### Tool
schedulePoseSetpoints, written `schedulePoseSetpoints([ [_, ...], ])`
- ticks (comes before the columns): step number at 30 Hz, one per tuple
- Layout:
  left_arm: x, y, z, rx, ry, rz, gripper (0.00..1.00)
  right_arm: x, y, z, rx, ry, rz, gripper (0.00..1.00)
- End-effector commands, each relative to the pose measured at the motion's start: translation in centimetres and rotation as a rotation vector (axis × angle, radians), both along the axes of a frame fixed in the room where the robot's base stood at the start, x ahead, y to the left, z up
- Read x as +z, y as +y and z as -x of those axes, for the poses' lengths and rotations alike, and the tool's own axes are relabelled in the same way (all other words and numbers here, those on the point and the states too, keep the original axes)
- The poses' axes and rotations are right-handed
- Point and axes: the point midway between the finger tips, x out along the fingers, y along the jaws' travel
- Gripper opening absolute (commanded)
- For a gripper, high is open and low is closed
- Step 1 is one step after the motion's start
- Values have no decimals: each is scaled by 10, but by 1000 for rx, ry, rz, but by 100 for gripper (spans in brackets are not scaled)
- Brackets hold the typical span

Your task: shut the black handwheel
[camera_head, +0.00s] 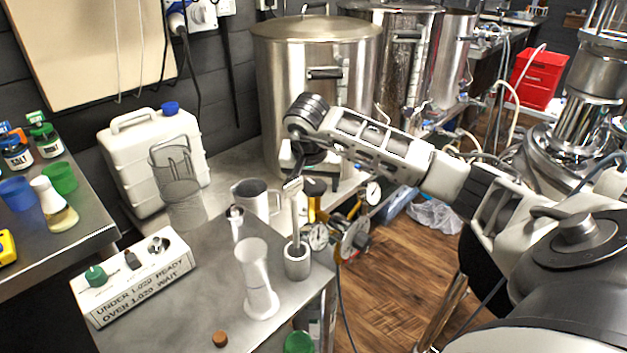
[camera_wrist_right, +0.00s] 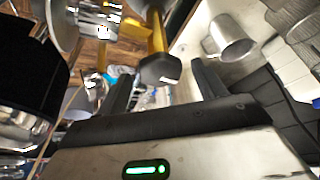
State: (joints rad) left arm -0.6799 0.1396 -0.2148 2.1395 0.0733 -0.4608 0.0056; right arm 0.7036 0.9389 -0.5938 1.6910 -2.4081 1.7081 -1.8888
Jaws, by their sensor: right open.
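A black, faceted handwheel (camera_wrist_right: 160,70) sits on the end of a yellow stem in the right wrist view. In the head view it shows small and dark on the yellow fitting (camera_head: 315,187), partly behind my gripper and a pale stick. My right gripper (camera_head: 297,178) points downward beside this fitting. In the wrist view its two dark fingers (camera_wrist_right: 163,84) are apart, with the handwheel showing in the gap beyond them. I see no contact, and the exact distance is unclear. My left gripper is not in view.
Dial gauges (camera_head: 318,237) sit near the fitting. A large steel kettle (camera_head: 330,100) stands behind.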

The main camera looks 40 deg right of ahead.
Motion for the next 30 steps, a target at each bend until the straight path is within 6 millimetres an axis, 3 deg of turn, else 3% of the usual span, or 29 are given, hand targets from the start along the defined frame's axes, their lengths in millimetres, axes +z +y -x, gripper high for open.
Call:
schedulePoseSetpoints([
  [4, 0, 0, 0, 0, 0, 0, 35, 0, 0, 0, 0, 0, 0, 70],
  [9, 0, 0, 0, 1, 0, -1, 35, 0, 0, 0, 0, 0, 0, 25],
  [20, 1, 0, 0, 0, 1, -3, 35, 1, 0, 0, -39, 1, 1, 26],
  [30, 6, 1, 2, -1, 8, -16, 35, 3, 1, -3, -264, 0, 2, 26],
])
